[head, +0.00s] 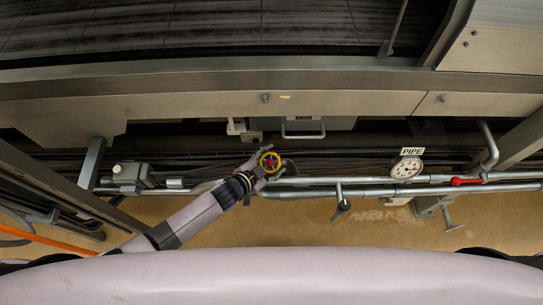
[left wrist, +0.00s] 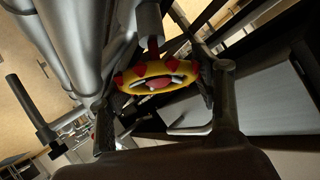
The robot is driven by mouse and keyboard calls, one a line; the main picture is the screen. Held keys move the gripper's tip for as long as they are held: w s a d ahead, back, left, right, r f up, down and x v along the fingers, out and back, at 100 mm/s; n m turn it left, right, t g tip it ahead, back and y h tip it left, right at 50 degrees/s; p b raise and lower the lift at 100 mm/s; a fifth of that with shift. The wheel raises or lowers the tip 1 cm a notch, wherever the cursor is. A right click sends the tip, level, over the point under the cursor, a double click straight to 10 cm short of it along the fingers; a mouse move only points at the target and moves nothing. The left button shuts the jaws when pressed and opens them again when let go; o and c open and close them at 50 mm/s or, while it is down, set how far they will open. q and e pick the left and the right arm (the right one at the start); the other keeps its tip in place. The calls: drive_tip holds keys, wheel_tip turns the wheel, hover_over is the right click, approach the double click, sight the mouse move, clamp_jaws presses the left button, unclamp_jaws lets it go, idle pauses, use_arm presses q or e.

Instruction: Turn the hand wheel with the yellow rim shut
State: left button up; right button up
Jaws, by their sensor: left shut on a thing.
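The hand wheel (head: 270,161) has a yellow rim and a red centre, and sits by the grey pipe in the middle of the head view. In the left wrist view the hand wheel (left wrist: 158,80) shows up close, with red parts on its yellow rim and a grey stem behind it. My left gripper (head: 266,164) reaches in from the lower left and is shut on the wheel. In the left wrist view its dark fingers (left wrist: 160,92) stand on both sides of the rim. The exact finger contacts are partly hidden. My right gripper is not in view.
A grey pipe (head: 375,190) runs sideways past the wheel. A round gauge (head: 406,167) under a "PIPE" label and a red lever handle (head: 466,181) are to the right. A grey beam (head: 350,104) crosses above. Bare floor (head: 300,229) shows below the pipe.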

use_arm(q)
drive_tip(key=shift+m+g+p, duration=0.45)
drive_tip(key=shift+m+g, duration=0.05)
drive_tip(key=shift+m, duration=0.2)
drive_tip(key=shift+h, duration=0.3)
drive_tip(key=o, duration=1.2)
drive_tip(key=shift+f, duration=0.1)
